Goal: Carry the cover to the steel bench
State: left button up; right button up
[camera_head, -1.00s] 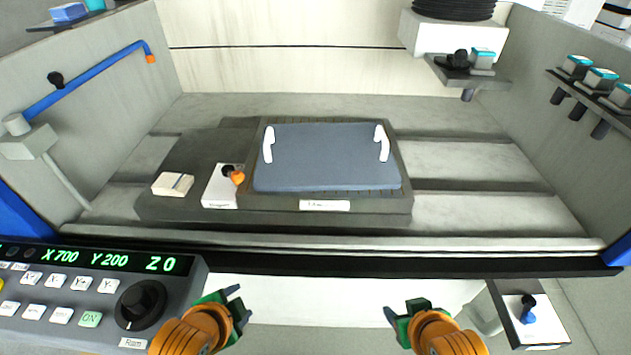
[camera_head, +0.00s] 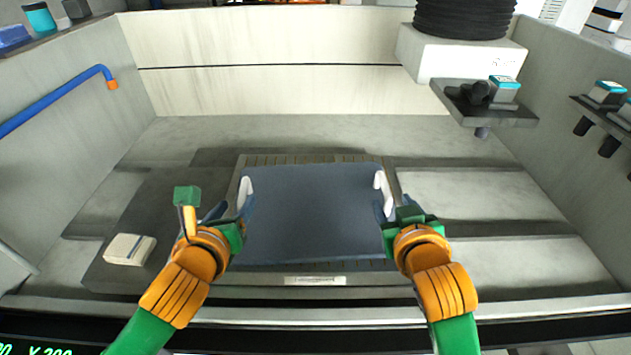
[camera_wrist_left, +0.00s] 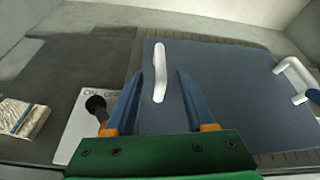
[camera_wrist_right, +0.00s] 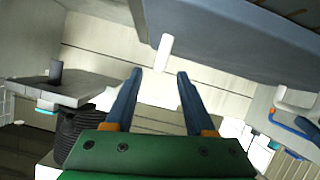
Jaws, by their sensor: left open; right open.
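The cover (camera_head: 312,215) is a flat blue-grey plate with two white handles, lying on a dark ribbed block inside the tank. My left gripper (camera_head: 231,206) is open at the left handle (camera_head: 245,192); in the left wrist view that handle (camera_wrist_left: 160,72) stands between the spread fingers. My right gripper (camera_head: 391,208) is open at the right handle (camera_head: 380,188); in the right wrist view that handle (camera_wrist_right: 163,52) shows between and beyond the fingertips. Neither gripper is closed on a handle. I cannot make out a steel bench in these views.
A cream block (camera_head: 130,249) lies left of the cover. A switch plate (camera_wrist_left: 88,125) with a black knob sits beside my left gripper. A shelf (camera_head: 485,112) juts from the back right, below a black coil (camera_head: 463,18). The tank's front rim (camera_head: 540,312) crosses beneath my arms.

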aim_at(241, 194)
pick_arm(q)
jog(key=shift+w+r, duration=0.1)
jog(key=shift+w, duration=0.15)
pick_arm(e)
jog(key=shift+w, duration=0.25)
pick_arm(q)
jog(key=shift+v, duration=1.1)
pick_arm(e)
jog(key=shift+v, duration=1.1)
pick_arm(q)
jog(key=x, duration=0.7)
jog(key=shift+w, duration=0.3)
pick_arm(e)
jog(key=x, duration=0.7)
jog(key=shift+w, duration=0.3)
pick_arm(q)
grip_shut()
pick_arm(e)
grip_shut()
